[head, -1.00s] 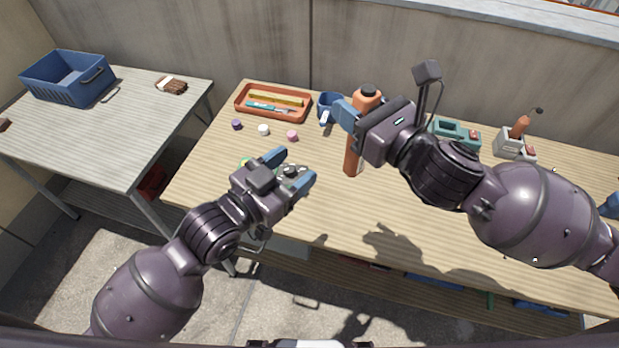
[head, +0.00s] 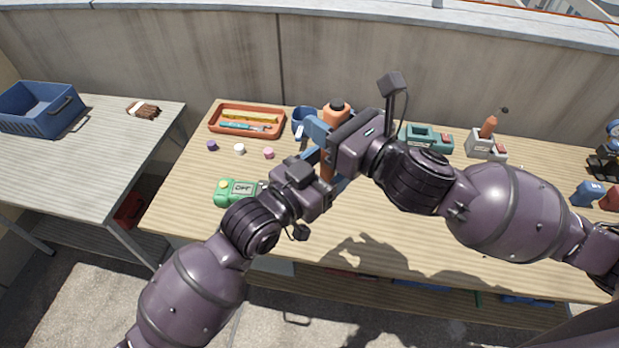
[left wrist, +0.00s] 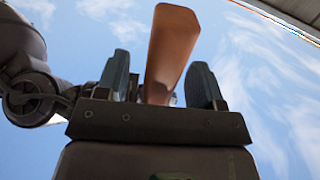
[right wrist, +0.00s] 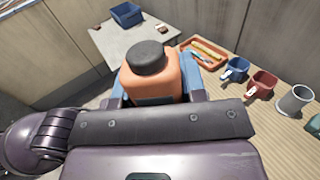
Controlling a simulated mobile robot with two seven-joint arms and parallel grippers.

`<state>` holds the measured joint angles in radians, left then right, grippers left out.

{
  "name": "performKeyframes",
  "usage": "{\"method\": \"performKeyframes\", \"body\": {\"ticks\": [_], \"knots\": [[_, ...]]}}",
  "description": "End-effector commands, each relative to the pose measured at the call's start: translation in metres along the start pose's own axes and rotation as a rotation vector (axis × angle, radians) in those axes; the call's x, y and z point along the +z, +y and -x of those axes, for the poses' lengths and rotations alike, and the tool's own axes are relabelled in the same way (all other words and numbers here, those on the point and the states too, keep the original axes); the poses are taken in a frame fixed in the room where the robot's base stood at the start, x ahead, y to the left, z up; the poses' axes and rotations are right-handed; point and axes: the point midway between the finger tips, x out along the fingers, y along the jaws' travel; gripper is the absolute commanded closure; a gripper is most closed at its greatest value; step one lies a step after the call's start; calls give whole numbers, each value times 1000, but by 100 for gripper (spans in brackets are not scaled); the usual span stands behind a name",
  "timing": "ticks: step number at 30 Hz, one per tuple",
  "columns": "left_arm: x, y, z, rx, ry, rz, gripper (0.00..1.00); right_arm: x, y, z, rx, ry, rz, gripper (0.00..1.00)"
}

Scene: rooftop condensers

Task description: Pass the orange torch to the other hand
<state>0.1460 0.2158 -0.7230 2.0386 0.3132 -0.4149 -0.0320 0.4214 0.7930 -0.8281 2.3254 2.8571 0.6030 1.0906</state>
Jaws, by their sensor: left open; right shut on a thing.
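The orange torch (head: 335,113) is upright above the workbench, with a black cap on its top end. My right gripper (head: 331,133) is shut on its upper part. In the right wrist view the torch (right wrist: 152,88) fills the space between the blue fingers of my right gripper (right wrist: 156,92). My left gripper (head: 326,170) is open at the torch's lower part. In the left wrist view the torch's orange lower end (left wrist: 171,50) stands between the spread fingers of my left gripper (left wrist: 160,82), with a visible gap on each side. My arms partly hide the torch in the head view.
The workbench (head: 400,240) holds an orange tray (head: 213,128), a blue mug (head: 303,122), small caps, a green canister-like item (head: 235,190), a teal item (head: 427,138) and a grey holder (head: 482,145). A side table (head: 90,150) bears a blue bin (head: 40,122).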

Motion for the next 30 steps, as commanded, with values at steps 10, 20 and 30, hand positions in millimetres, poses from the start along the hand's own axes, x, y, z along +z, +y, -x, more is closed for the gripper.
{"method": "performKeyframes", "body": {"ticks": [10, 20, 30], "knots": [[0, 0, -26, 0, 0, 0, 38, 1, 0, 0, 0, -1, 0, 100], [0, 0, -27, 0, 0, 0, 46, 1, 0, 0, 0, -1, 0, 100], [0, 0, -27, 1, 0, 0, 98, 1, 0, 0, 0, -2, 1, 100]]}}
